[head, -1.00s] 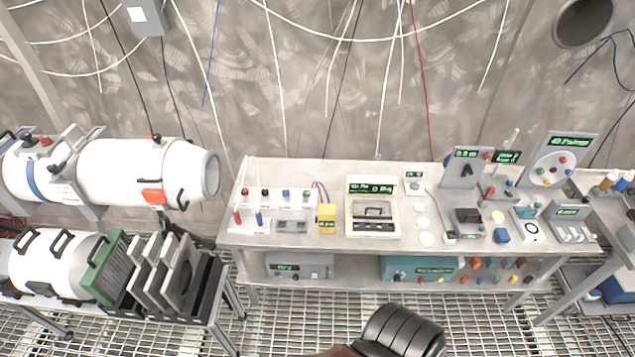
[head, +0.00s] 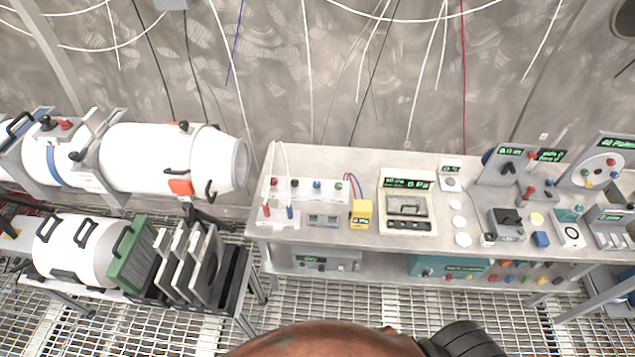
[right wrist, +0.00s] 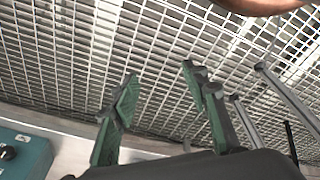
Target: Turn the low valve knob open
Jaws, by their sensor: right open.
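Several small knobs show, and I cannot tell for certain which is the low valve knob. A black knob sits on an upright grey panel (head: 500,166) at the back right of the bench. A teal box (head: 440,264) stands on the shelf under the bench. A teal box with a black knob (right wrist: 8,152) shows at the lower left of the right wrist view. My right gripper (right wrist: 165,82) is open and empty, its green-padded fingers spread over the floor grating, apart from the knob. My left gripper is not in view.
The steel bench (head: 330,236) carries several instruments, including a yellow box (head: 361,213). A grey box (head: 327,261) is on its lower shelf. A white cylinder (head: 160,158) and a rack of grey plates (head: 190,262) stand at left. The grating (head: 350,300) before the bench is clear.

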